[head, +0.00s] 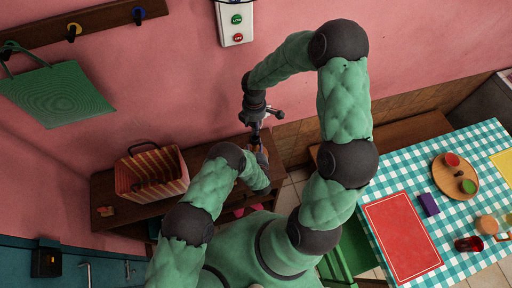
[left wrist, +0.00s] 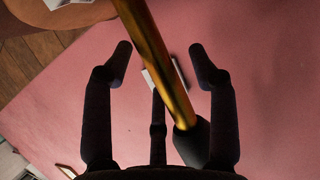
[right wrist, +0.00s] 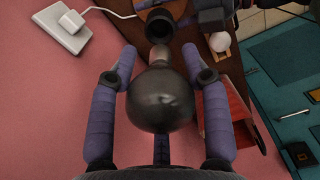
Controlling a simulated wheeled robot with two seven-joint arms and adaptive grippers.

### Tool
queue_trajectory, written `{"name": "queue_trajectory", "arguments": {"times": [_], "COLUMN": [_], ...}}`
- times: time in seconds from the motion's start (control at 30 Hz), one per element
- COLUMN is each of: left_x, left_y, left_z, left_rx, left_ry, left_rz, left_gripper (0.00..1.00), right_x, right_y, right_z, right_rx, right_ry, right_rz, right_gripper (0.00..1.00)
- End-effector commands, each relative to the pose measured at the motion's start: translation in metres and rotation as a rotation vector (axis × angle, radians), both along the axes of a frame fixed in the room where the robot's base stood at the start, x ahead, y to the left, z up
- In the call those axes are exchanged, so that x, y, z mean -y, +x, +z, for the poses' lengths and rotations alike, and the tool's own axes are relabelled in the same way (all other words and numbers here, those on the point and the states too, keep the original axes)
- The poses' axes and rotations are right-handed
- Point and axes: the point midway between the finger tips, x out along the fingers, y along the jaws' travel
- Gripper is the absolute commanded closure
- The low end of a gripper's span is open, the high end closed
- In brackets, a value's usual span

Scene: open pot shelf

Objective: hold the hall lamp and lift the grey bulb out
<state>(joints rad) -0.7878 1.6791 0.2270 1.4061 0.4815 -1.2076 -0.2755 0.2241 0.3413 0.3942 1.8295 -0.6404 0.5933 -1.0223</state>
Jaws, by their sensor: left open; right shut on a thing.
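The grey bulb (right wrist: 160,100) is dark and glossy, between the fingers of my right gripper (right wrist: 158,72), which is shut on it. Its pale cap points at the dark round socket (right wrist: 157,22) of the hall lamp. The socket's mouth shows behind the cap; I cannot tell whether the cap tip is still inside it. The lamp's brass stem (left wrist: 152,52) crosses between the open fingers of my left gripper (left wrist: 161,60), with a dark sleeve at its lower end. In the head view my right gripper (head: 256,130) is above the sideboard; my arms hide most of the lamp.
A white bulb (right wrist: 219,41) sits in a small holder on the wooden sideboard (head: 106,217). A striped basket (head: 152,174) stands to the left. The checked table (head: 452,227) is at right; the pink wall is behind.

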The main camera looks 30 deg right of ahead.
Motion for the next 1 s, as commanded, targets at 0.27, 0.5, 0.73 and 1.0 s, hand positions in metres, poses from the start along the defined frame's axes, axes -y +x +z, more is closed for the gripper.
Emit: {"name": "queue_trajectory", "arguments": {"times": [0.27,0.5,0.73,1.0], "left_x": [-0.01,-0.029,-0.041,-0.046], "left_y": [-0.025,-0.066,-0.093,-0.101], "left_z": [0.012,0.03,0.042,0.046], "left_rx": [0.0,0.001,0.0,0.001], "left_ry": [0.002,0.002,0.001,0.0], "left_rz": [-0.004,-0.004,-0.003,0.0], "left_gripper": [0.42,0.42,0.42,0.42], "right_x": [0.0,0.0,0.0,0.0], "right_y": [0.0,0.0,0.0,0.0], "right_z": [0.0,0.0,0.0,0.0], "right_rx": [0.0,0.0,0.0,0.0], "right_ry": [0.0,0.0,0.0,0.0], "right_rz": [0.0,0.0,0.0,0.0], "right_gripper": [0.71,0.71,0.71,0.71]}}
